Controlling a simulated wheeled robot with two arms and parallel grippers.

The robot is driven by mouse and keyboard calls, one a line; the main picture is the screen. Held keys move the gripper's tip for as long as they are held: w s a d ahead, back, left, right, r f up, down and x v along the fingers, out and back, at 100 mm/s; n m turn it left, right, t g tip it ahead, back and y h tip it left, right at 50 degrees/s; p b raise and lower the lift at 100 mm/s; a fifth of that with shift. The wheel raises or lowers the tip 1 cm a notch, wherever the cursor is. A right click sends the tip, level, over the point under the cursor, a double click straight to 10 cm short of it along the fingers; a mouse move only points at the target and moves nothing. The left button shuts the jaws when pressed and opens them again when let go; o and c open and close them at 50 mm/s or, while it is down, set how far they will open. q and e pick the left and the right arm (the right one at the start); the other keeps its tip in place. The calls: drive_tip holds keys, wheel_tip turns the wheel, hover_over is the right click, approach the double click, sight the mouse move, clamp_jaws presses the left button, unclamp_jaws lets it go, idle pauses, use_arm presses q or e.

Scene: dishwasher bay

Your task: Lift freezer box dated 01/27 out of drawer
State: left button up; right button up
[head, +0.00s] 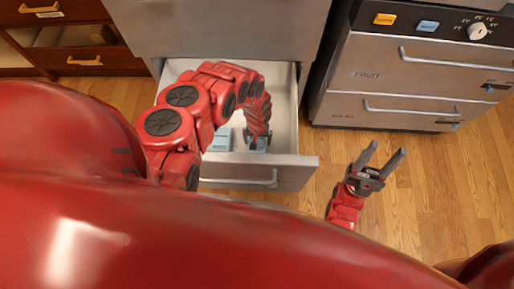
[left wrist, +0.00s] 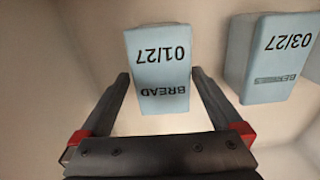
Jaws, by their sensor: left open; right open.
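The pale blue freezer box marked BREAD 01/27 (left wrist: 158,66) lies between the two fingers of my left gripper (left wrist: 160,76) in the left wrist view, with a gap at each side. In the head view my left gripper (head: 257,137) points down inside the open drawer (head: 302,170), and the box dated 01/27 (head: 259,145) is partly hidden under it. The left gripper is open and holds nothing. My right gripper (head: 379,162) is open and empty, outside the drawer to its right.
A second blue box marked 03/27 (left wrist: 268,58) lies in the same drawer; it shows left of my left gripper in the head view (head: 220,139). A steel unit with FRUIT and SALAD drawers (head: 405,75) stands at the right. A wooden drawer unit (head: 95,60) is at the left.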

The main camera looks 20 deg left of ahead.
use_arm(q)
wheel_tip(320, 180, down, 6)
drive_tip(key=b, duration=0.3)
drive_tip(key=shift+w+a, duration=0.15)
drive_tip(key=c, duration=1.5)
drive_tip(key=shift+r, duration=0.15)
